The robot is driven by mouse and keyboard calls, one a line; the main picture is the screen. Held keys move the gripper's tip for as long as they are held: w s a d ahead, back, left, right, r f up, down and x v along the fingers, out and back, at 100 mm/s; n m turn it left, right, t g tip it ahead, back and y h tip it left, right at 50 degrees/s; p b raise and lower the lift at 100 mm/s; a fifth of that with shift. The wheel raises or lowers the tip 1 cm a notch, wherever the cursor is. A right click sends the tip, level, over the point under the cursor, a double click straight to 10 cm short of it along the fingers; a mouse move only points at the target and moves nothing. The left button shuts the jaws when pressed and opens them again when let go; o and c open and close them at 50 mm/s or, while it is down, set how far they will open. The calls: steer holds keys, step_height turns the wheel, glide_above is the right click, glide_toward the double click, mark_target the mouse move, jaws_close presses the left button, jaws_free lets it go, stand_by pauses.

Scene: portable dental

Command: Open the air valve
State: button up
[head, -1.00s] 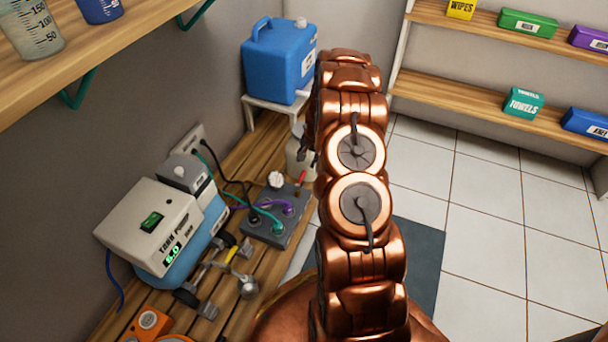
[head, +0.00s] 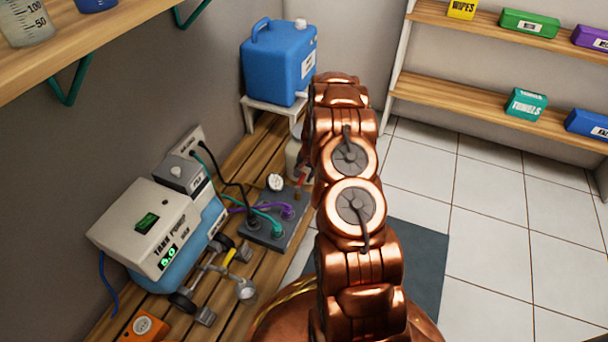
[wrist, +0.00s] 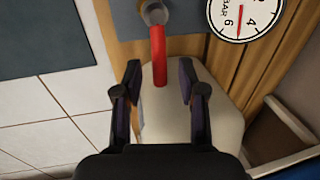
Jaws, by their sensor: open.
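The air valve has a red lever handle (wrist: 159,58) that runs down from a round metal fitting (wrist: 153,12) in the wrist view. A small piece of the red handle (head: 302,181) shows in the head view, just left of my arm. My gripper (wrist: 159,72) is open, with one dark finger on each side of the handle's free end. Gaps show on both sides, and I see no contact. In the head view my gripper is mostly hidden behind my arm.
A round gauge (wrist: 243,17) sits right of the valve, its needle near 6. The grey manifold block (head: 275,222) carries hoses and stands on a slatted wooden bench (head: 238,160) with the tank pump (head: 150,228) and a blue container (head: 275,65). Tiled floor (head: 490,230) lies open to the right.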

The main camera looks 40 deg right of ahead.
steer(key=shift+c, duration=0.3)
jaws_close()
